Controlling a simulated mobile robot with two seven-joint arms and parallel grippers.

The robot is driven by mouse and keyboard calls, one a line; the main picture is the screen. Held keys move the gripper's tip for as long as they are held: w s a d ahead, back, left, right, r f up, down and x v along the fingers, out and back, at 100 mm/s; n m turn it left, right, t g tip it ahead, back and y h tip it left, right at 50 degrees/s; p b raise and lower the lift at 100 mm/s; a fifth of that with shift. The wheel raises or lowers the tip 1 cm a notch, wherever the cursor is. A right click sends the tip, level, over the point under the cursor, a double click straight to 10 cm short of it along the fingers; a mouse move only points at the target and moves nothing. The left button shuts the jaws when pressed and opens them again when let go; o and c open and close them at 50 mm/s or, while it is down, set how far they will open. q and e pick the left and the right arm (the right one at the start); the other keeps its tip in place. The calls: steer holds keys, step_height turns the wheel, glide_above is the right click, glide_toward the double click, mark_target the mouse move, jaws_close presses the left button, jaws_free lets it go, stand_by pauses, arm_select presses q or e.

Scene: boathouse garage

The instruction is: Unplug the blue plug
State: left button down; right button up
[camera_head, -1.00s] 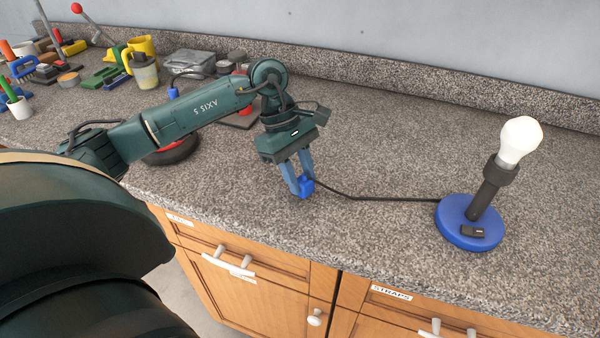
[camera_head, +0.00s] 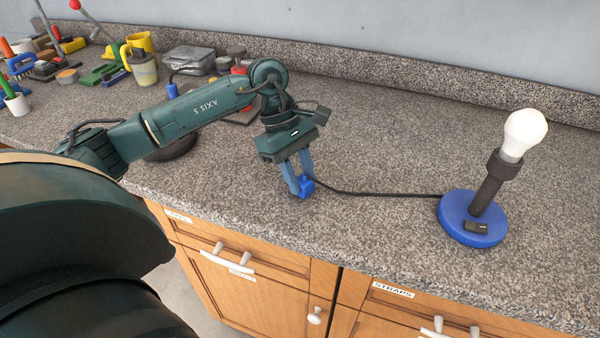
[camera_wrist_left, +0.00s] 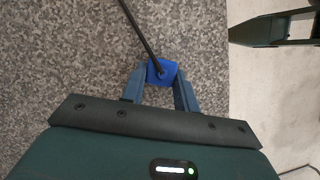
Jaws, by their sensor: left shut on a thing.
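The blue plug (camera_head: 306,187) is a small blue block between the fingers of my left gripper (camera_head: 299,187). My left gripper is shut on it, over the front part of the counter. In the left wrist view the plug (camera_wrist_left: 161,72) sits between the two blue fingertips (camera_wrist_left: 160,80), and a black cable leaves it. The cable (camera_head: 375,194) runs right to a lamp with a blue round base (camera_head: 462,228), a black stem and a white bulb (camera_head: 525,134). I see no socket around the plug. I cannot tell whether the bulb is lit.
The speckled counter (camera_head: 400,130) is clear around the lamp. A dark round object (camera_head: 172,147) is partly hidden under my left arm. Another blue piece (camera_head: 172,90) with a cable shows behind the arm. Yellow cups (camera_head: 140,42) and tools crowd the back left. Wooden drawers (camera_head: 270,268) are below.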

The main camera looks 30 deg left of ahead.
arm_select(q)
steer(key=c, duration=1)
jaws_free()
steer(key=shift+o, duration=0.2)
steer(key=shift+r, duration=0.15)
steer(key=v, duration=1.3)
steer(key=shift+b, duration=0.4)
arm_select(e)
steer(key=shift+w+a+r, duration=0.15)
steer(key=shift+a+r, duration=0.05)
steer(key=shift+r, duration=0.05)
arm_select(q)
steer(key=shift+c, duration=0.4)
